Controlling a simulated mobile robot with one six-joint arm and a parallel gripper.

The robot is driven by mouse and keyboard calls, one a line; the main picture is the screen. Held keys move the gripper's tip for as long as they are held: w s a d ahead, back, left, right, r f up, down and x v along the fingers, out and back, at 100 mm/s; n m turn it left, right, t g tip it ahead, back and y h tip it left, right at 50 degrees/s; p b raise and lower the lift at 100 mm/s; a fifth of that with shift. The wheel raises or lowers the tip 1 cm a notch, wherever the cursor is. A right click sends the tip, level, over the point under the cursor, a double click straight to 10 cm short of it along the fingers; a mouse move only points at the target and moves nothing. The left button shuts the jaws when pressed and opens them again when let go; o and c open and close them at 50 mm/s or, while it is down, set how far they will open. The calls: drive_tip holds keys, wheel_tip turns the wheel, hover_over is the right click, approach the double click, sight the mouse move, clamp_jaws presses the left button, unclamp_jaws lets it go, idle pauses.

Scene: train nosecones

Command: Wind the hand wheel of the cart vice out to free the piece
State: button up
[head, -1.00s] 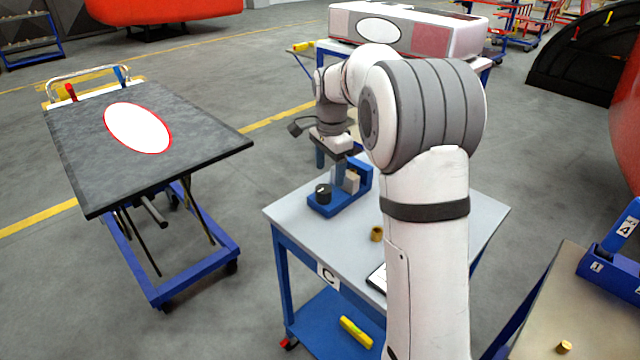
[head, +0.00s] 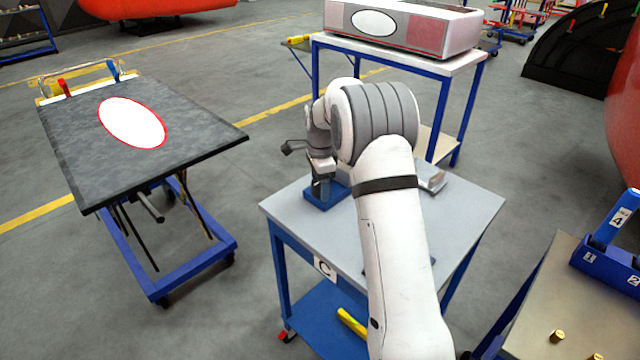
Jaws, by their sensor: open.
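The blue vice (head: 313,200) stands on the grey top of the cart (head: 287,215) marked C, toward its far left edge. My gripper (head: 320,190) points down at the vice, over the spot where its dark hand wheel sits. The gripper is open. The hand wheel is mostly hidden by the gripper, and I cannot tell whether the fingers touch it. The piece in the vice is hidden behind my gripper and arm.
A grey metal bracket (head: 433,180) lies at the cart's far right. A yellow object (head: 352,322) is on its lower shelf. A lift table (head: 85,130) stands left, a table with a white and red box (head: 455,35) behind, and a bench (head: 540,325) at right front.

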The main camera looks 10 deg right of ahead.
drive_tip(key=shift+c, duration=0.3)
drive_tip(key=c, duration=0.9)
drive_tip(key=shift+c, duration=0.2)
